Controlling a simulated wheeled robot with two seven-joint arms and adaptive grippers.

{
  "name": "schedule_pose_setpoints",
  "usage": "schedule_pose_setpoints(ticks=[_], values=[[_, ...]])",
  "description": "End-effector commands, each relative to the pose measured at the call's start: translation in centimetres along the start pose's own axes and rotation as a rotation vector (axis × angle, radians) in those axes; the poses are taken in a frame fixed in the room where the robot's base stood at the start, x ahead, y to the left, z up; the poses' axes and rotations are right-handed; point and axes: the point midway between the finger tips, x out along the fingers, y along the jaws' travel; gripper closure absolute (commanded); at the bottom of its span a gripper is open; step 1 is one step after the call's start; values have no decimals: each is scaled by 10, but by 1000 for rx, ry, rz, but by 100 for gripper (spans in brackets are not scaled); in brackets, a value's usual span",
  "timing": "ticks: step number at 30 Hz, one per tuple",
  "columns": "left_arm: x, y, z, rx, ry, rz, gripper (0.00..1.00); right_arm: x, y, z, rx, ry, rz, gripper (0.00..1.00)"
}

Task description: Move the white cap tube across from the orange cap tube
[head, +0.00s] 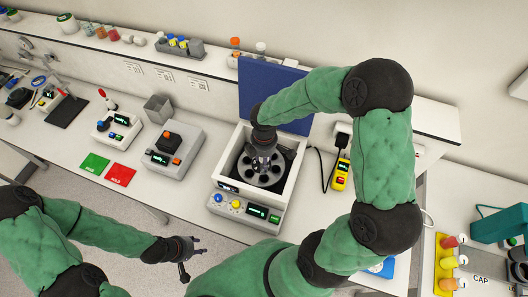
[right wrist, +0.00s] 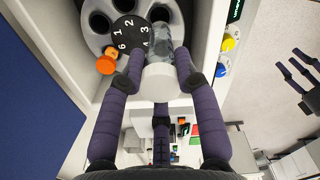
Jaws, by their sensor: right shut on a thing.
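My right gripper (head: 262,160) is down over the rotor (head: 283,175) inside the open centrifuge (head: 229,188). In the right wrist view, its purple fingers (right wrist: 158,72) are closed on the white cap tube (right wrist: 159,80), whose clear body points toward the rotor holes. Whether the tube's lower end is in a hole I cannot tell. The orange cap tube (right wrist: 106,64) sits in the rotor left of the numbered black hub (right wrist: 130,33). My left gripper (head: 190,260) is low at the front left, fingers spread and empty, away from the bench things.
The centrifuge's blue lid (head: 262,92) stands raised behind it. A grey device (head: 172,150), a yellow meter (head: 341,174) and green and red mats (head: 95,163) lie around it. A shelf along the wall holds a tube rack (head: 180,46) and small containers.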

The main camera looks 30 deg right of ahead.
Motion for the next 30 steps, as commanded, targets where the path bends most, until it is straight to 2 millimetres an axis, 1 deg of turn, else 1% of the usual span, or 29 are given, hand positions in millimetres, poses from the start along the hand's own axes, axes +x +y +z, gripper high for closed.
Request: schedule_pose_setpoints(ticks=[8,23,30], values=[[10,-4,0,0,-1,0,60,13,0,0,0,0,0,100],[35,-13,-1,0,0,0,60,47,0,0,-1,0,1,100],[34,-12,-1,0,0,0,60,45,0,0,-1,0,1,100]])
